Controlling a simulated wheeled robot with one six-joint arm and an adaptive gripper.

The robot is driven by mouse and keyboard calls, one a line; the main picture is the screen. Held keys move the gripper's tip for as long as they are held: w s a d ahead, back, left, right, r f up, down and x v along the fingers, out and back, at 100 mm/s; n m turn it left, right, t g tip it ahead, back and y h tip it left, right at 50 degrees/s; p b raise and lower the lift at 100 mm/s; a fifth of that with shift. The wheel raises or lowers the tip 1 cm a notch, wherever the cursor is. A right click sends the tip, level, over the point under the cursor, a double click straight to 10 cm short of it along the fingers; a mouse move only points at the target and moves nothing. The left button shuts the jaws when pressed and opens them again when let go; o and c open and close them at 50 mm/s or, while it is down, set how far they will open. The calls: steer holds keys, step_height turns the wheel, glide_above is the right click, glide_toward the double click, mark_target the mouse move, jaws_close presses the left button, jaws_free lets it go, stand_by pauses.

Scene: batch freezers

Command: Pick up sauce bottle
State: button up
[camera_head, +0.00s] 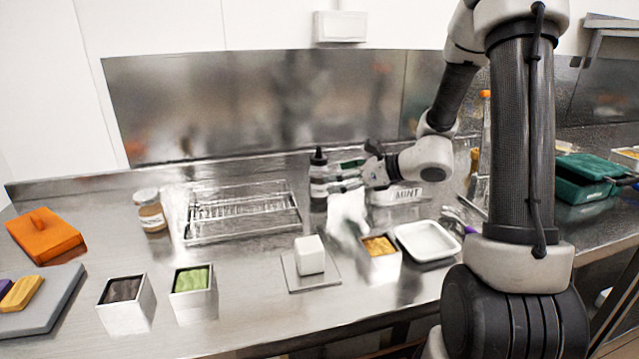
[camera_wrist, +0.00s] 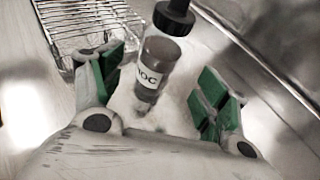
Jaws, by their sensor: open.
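The sauce bottle (camera_head: 318,182) is dark with a black nozzle cap and stands upright on the steel counter, right of the wire rack. In the wrist view the bottle (camera_wrist: 157,68) shows a white label with dark letters, partly legible as "OC". My gripper (camera_head: 338,182) reaches it from the right in the head view. In the wrist view my gripper (camera_wrist: 158,88) is open, with a green-padded finger on each side of the bottle. Gaps show between the bottle and both pads.
The wire rack (camera_head: 240,212) stands close left of the bottle, and the steel backsplash (camera_head: 255,105) rises behind. A labelled jar (camera_head: 150,210) is further left. A white cube (camera_head: 310,254), a tub of yellow filling (camera_head: 380,262) and a white tray (camera_head: 427,240) are in front.

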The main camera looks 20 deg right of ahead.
mark_target(318, 181)
steer(key=x, duration=0.7)
steer(key=shift+a+f, duration=0.1)
steer(key=shift+f, duration=0.1)
steer(key=c, duration=1.1)
